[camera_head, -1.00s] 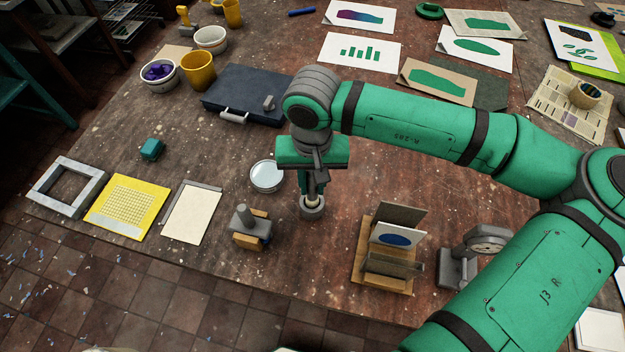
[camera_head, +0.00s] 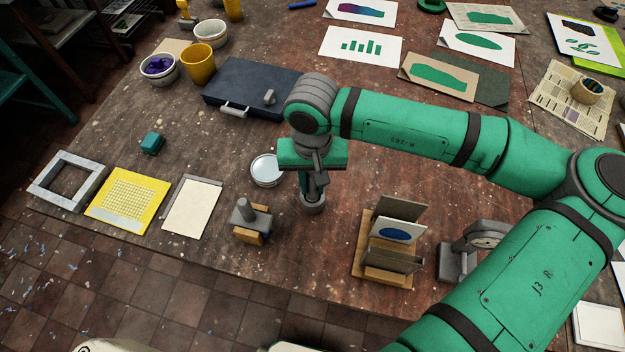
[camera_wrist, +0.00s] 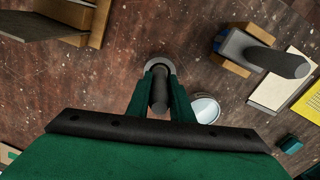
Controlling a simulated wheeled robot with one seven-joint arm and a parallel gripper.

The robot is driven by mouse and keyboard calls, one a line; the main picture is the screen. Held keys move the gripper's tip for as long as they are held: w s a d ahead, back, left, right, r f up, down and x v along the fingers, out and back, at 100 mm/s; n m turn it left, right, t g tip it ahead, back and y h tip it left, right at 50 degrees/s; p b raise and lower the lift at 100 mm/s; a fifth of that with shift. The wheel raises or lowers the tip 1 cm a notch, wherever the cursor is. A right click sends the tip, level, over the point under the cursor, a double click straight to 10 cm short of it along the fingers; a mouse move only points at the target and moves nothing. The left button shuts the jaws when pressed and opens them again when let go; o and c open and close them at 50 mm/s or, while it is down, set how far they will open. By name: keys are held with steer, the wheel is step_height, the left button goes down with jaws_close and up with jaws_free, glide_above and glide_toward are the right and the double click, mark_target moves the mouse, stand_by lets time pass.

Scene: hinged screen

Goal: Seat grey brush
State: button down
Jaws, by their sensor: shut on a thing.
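The grey brush (camera_wrist: 159,92) shows in the wrist view as a dark grey round handle between my two green fingers. My gripper (camera_head: 312,187) is shut on it and points straight down at the table; it also fills the lower part of the wrist view (camera_wrist: 160,72). A round grey holder (camera_head: 312,206) stands on the table directly below the fingertips, and its rim (camera_wrist: 158,61) shows around the brush's far end. The brush looks upright and in line with the holder. Its lower end is hidden, so I cannot tell how deep it sits.
A grey-handled tool on a wooden block (camera_head: 251,220) stands at front left. A wooden rack with cards (camera_head: 390,243) and a grey dial device (camera_head: 474,248) stand right. Table behind the rack is clear.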

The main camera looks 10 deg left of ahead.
steer(key=shift+s+f, duration=0.1)
steer(key=shift+f, duration=0.4)
steer(key=c, duration=1.5)
jaws_free()
step_height(320, 180, up, 11)
steer(key=shift+f, duration=0.1)
steer(key=shift+d, duration=0.1)
